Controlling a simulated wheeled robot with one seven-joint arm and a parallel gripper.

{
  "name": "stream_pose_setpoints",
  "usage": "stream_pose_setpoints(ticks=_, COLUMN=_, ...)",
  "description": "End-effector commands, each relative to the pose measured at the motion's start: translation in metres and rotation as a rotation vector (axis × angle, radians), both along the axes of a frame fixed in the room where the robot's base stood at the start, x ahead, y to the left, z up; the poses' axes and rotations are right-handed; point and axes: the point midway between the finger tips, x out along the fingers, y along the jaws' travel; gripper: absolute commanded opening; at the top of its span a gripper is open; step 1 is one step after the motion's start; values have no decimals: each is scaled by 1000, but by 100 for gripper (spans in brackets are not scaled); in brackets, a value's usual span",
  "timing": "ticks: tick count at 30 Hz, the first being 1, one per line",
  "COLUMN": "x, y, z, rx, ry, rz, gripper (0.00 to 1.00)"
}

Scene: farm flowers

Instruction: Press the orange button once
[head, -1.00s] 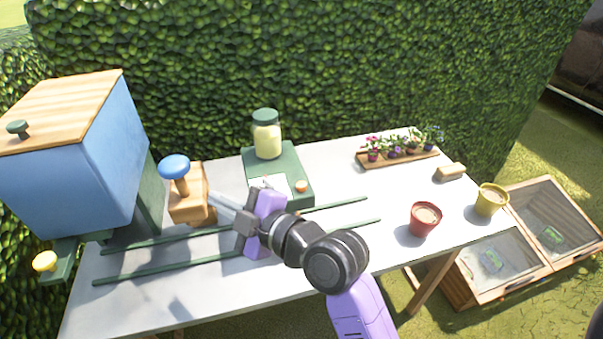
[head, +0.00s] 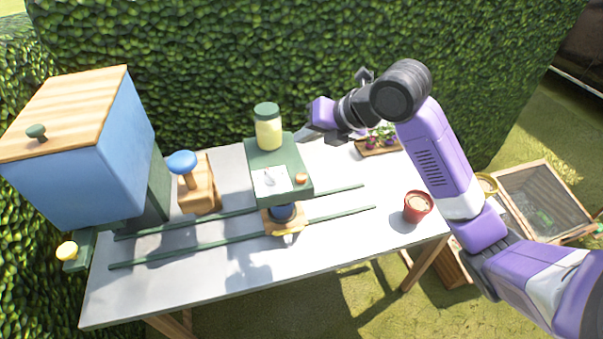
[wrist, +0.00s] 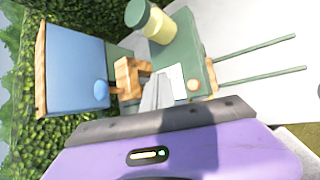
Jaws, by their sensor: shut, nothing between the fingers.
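The orange button (head: 301,178) sits on the front right corner of a green machine (head: 290,150), beside a white panel with a gauge-like marking (head: 270,181). It also shows in the wrist view (wrist: 193,85), to the right of the fingers. My gripper (head: 300,137) is raised at the right of the machine's top, fingers pointing left, behind the button in the picture and apart from it. The fingers (wrist: 154,92) are shut and empty. A jar with a green lid (head: 268,127) stands on the machine.
A dark blue pot on a wooden carriage (head: 284,222) sits on the green rails below the machine. A wooden stand with a blue knob (head: 182,162) and a blue box (head: 90,160) with a yellow button (head: 67,250) are left. A red pot (head: 417,207) is right.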

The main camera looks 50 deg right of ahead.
Motion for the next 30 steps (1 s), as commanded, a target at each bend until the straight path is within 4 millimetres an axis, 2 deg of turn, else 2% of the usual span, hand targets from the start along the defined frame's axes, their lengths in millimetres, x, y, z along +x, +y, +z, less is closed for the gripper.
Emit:
stream_pose_setpoints(ticks=8, x=0, y=0, z=-2, rx=3, ry=-2, rz=-2, gripper=0)
stream_pose_setpoints(ticks=14, x=0, y=0, z=-14, rx=6, ry=-2, rz=-4, gripper=0)
stream_pose_setpoints(ticks=30, x=1, y=0, z=-81, rx=2, ry=-4, rz=-2, gripper=0)
